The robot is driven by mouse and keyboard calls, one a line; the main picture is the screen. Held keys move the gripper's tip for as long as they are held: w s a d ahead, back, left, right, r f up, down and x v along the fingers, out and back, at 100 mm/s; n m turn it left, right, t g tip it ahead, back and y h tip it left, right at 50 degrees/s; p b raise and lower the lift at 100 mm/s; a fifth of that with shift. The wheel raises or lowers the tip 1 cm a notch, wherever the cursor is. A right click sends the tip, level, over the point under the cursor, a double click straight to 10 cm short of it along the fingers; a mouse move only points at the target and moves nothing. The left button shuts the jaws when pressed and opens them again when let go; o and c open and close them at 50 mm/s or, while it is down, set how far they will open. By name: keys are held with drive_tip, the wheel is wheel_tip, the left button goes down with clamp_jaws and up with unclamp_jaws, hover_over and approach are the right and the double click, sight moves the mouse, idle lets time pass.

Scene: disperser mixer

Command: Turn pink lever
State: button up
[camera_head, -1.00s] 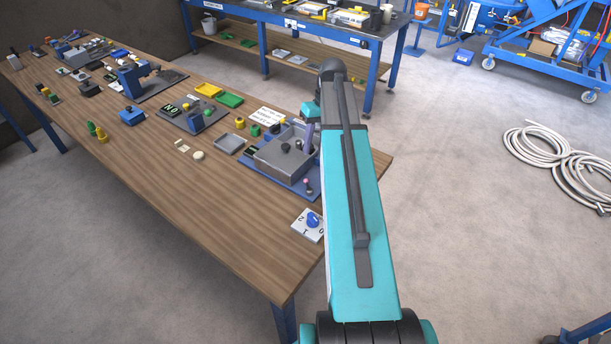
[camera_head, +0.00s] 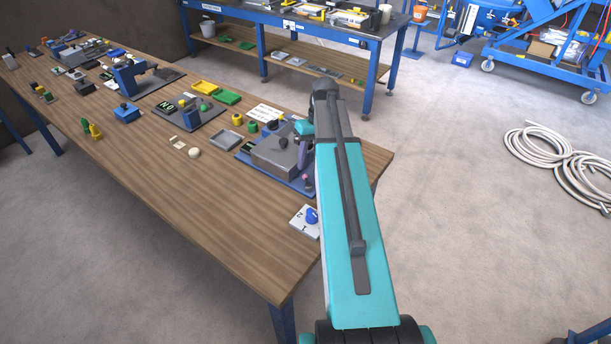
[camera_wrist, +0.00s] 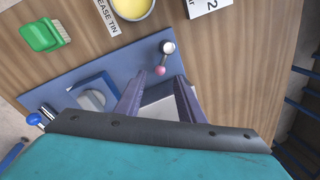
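The pink lever shows in the wrist view as a small pink ball (camera_wrist: 160,71) beside a pale round knob (camera_wrist: 168,47). It stands near the edge of a blue base plate (camera_wrist: 75,88). In the head view the lever (camera_head: 307,179) is a small pink spot close to my arm. My gripper (camera_wrist: 159,80) has its two purple fingers spread. The pink ball lies between or just beyond the fingertips in the picture; I cannot tell the depth gap. In the head view my arm hides most of the gripper.
A grey box (camera_head: 273,158) stands on the blue plate. A blue dial on a white card (camera_head: 301,222) sits near the table's front right edge, partly behind my arm. Bare wood is at front left.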

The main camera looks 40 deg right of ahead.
sight(306, 175)
drive_tip(key=shift+a+f+b, duration=0.25)
drive_tip(key=shift+f+b, duration=0.4)
drive_tip(key=shift+f, duration=0.6)
drive_tip(key=shift+a+f+b, duration=0.25)
drive_tip(key=shift+f+b, duration=0.4)
drive_tip(key=shift+f, duration=0.55)
clamp_jaws()
